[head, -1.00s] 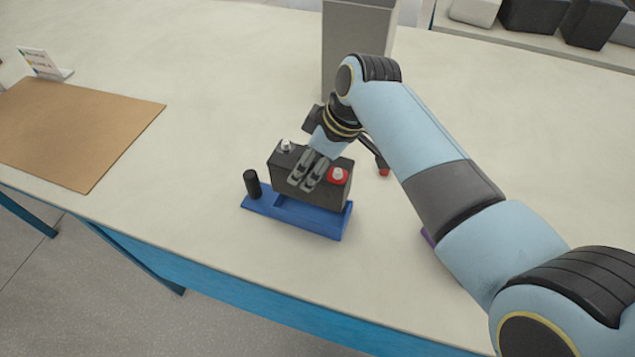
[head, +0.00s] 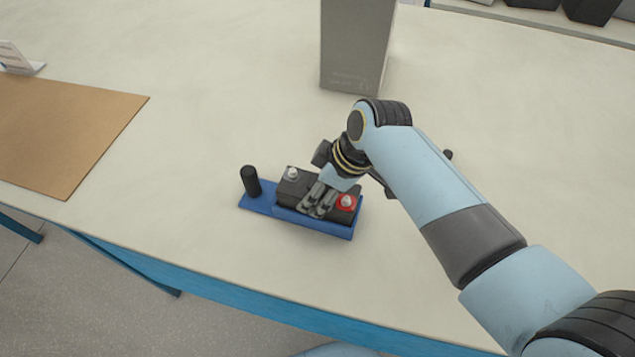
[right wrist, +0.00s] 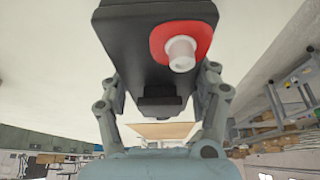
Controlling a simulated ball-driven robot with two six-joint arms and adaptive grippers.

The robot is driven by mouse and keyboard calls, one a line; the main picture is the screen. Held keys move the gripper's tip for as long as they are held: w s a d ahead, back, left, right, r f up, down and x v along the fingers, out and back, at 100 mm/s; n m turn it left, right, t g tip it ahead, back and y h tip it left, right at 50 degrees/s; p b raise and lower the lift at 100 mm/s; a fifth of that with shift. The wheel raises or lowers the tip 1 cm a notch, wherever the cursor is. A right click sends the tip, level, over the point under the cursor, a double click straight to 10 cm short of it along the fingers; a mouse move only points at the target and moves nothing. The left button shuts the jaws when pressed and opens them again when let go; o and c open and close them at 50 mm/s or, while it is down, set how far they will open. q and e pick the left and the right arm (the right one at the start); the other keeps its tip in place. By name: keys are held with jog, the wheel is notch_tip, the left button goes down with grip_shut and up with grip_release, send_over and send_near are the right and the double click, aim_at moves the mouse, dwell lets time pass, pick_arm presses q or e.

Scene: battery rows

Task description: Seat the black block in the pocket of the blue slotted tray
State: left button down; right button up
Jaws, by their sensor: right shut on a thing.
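The black block (head: 292,183) has a red-ringed terminal at its right end and a pale terminal at its left end. It sits low in the pocket of the blue slotted tray (head: 258,202), its lower part hidden behind the tray's front wall. I cannot tell if it touches the pocket floor. A black post stands on the tray's left end. My right gripper (head: 317,203) is shut on the block around its middle. In the right wrist view the block (right wrist: 135,45) lies between the fingers (right wrist: 160,100). My left gripper is not in view.
A tall grey box (head: 352,50) stands behind the tray. A brown mat (head: 65,130) lies at the left, with a small white card stand (head: 20,62) behind it. The table's front edge is close in front of the tray. The tabletop between mat and tray is clear.

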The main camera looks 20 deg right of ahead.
jog(key=o, duration=1.2)
jog(key=shift+r, duration=0.1)
jog(key=o, duration=0.5)
jog(key=shift+r, duration=0.1)
jog(key=v, duration=1.1)
jog(key=shift+s+d+r, duration=0.15)
jog(key=shift+s+r, duration=0.05)
jog(key=shift+r, duration=0.15)
